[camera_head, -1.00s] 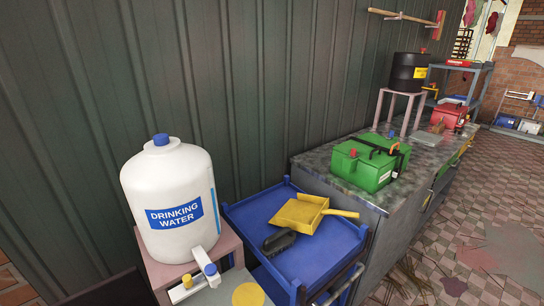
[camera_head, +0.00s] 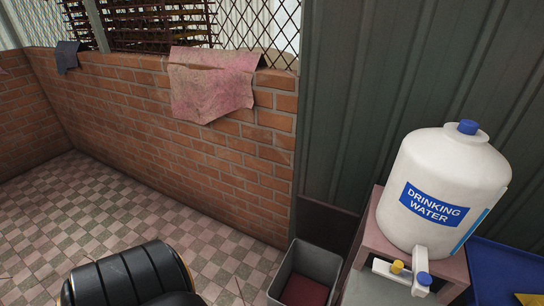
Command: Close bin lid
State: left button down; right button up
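A grey bin (camera_head: 277,290) with an open top stands at the bottom centre, left of the water stand. Something dark red lies inside it. A dark brown panel (camera_head: 328,222) stands upright behind the bin against the wall. I cannot tell whether this panel is the bin's lid. Neither of my grippers is in view.
A white drinking water container (camera_head: 450,180) with a tap stands on a pinkish stand (camera_head: 375,232) to the right. A blue tray (camera_head: 495,270) is at the right edge. A black ribbed object (camera_head: 130,275) is at the bottom left. Tiled floor (camera_head: 60,215) is clear at left.

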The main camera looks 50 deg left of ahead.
aim_at(328, 226)
jog(key=u, duration=1)
